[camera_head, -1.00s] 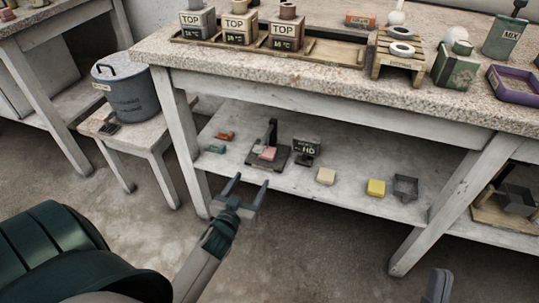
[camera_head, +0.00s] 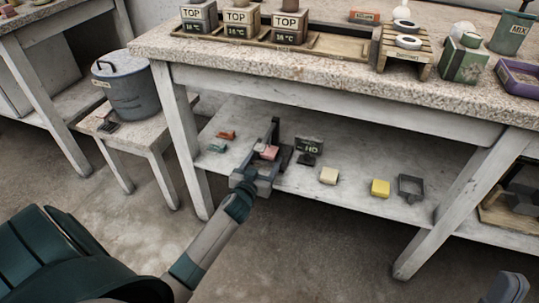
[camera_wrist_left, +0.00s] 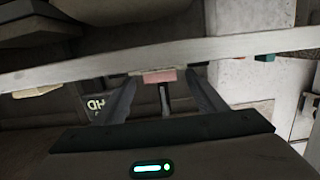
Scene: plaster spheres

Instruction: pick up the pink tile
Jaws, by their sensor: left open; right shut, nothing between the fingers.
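The pink tile (camera_head: 269,153) lies on a dark stand with an upright post (camera_head: 276,132), on the lower shelf under the bench. In the left wrist view the pink tile (camera_wrist_left: 158,77) shows between the fingertips, with a gap on each side. My left gripper (camera_head: 258,165) is open at the stand, its fingers pointing toward the tile and partly covering the stand. In the left wrist view my left gripper (camera_wrist_left: 163,82) is open and empty.
On the shelf are a red tile (camera_head: 226,134), a green tile (camera_head: 217,147), a dark sign (camera_head: 309,146), a cream block (camera_head: 329,175), a yellow block (camera_head: 380,188) and a grey open holder (camera_head: 410,187). The bench top (camera_head: 330,70) overhangs the shelf. A bench leg (camera_head: 188,150) stands left.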

